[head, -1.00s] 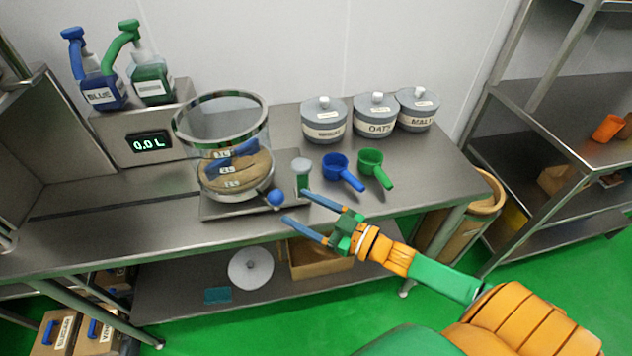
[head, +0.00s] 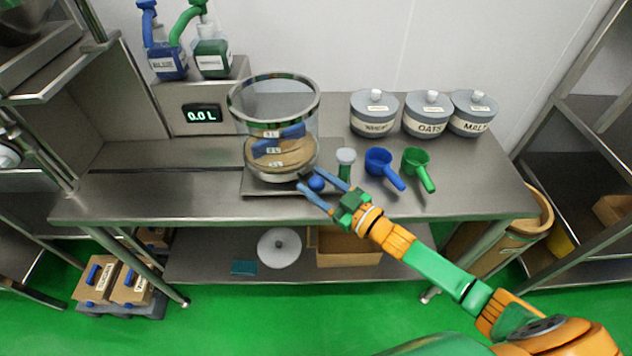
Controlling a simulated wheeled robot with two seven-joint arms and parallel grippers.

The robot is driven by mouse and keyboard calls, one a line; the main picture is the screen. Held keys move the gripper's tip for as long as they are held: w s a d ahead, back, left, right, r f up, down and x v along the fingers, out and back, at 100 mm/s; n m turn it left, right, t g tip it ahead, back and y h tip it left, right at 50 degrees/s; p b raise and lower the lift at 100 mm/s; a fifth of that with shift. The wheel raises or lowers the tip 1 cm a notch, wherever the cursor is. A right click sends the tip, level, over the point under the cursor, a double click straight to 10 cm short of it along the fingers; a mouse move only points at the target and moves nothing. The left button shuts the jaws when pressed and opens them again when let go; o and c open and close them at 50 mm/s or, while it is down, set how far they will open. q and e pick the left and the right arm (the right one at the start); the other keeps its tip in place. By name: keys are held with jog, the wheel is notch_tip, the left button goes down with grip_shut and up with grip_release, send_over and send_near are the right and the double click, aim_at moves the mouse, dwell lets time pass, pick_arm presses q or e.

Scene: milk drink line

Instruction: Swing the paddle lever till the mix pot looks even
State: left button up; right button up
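The mix pot (head: 301,110) is a clear glass vessel with a metal rim, standing on a flat plate on the steel table. It holds a brown mix, and a blue paddle (head: 287,132) shows inside it. The paddle lever's blue ball knob (head: 316,184) sticks out at the pot's lower right front. My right gripper (head: 321,181) is at the knob, with its two blue fingers apart on either side of it. I cannot tell whether the fingers touch the knob. My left gripper is not in view.
Lidded jars (head: 374,116) stand behind. A display (head: 202,115) reads 0.0 L. The table's left part is clear.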

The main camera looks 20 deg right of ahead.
grip_shut()
dwell(1.1)
